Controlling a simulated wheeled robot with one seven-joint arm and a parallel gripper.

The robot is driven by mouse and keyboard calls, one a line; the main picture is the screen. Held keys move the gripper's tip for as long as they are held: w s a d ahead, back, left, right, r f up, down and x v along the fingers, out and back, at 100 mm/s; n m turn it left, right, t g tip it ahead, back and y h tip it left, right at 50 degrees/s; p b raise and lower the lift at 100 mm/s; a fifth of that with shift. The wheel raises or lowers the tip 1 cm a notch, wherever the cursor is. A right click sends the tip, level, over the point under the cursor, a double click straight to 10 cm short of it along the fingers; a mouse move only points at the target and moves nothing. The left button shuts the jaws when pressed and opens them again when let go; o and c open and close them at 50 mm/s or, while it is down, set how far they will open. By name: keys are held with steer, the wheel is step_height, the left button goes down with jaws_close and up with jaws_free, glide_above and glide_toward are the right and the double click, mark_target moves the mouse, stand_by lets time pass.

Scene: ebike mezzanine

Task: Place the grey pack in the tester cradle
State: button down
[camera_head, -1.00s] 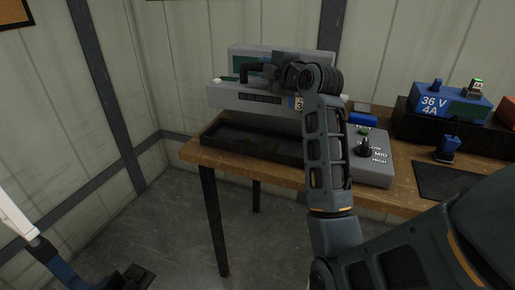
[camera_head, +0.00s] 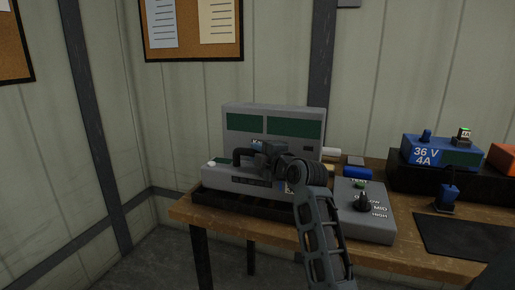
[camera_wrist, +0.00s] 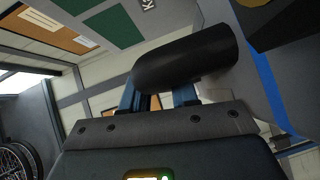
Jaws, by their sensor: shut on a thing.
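The grey pack (camera_head: 222,178) is a long grey box with a black handle (camera_head: 243,154) on top. My gripper (camera_head: 262,150) is shut on this handle, and in the wrist view the dark handle (camera_wrist: 185,55) lies across my blue fingers (camera_wrist: 158,97). The pack is level, low over a long black tray (camera_head: 255,220) that looks like the cradle. I cannot tell whether the pack touches the tray's floor. Behind the pack stands the grey tester (camera_head: 275,112) with two dark green panels. My wrist and arm hide the pack's right end.
A grey control box (camera_head: 362,222) with a knob marked LOW, MID and HIGH stands close to the right. Beyond it are a blue 36 V 4A unit (camera_head: 430,151), a dark mat (camera_head: 465,236) and an orange thing (camera_head: 503,156). The wooden bench (camera_head: 185,209) ends at the left.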

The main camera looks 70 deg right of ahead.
steer(key=shift+f, duration=1.45)
steer(key=c, duration=1.2)
jaws_free()
steer(key=shift+f, duration=0.45)
steer(key=shift+c, duration=0.2)
steer(key=o, duration=0.4)
steer(key=shift+s+a, duration=0.1)
steer(key=shift+s, duration=0.05)
steer(key=b+v, duration=0.1)
steer(key=v, duration=1)
steer(key=shift+s+a+r, duration=0.1)
steer(key=shift+s+a, duration=0.15)
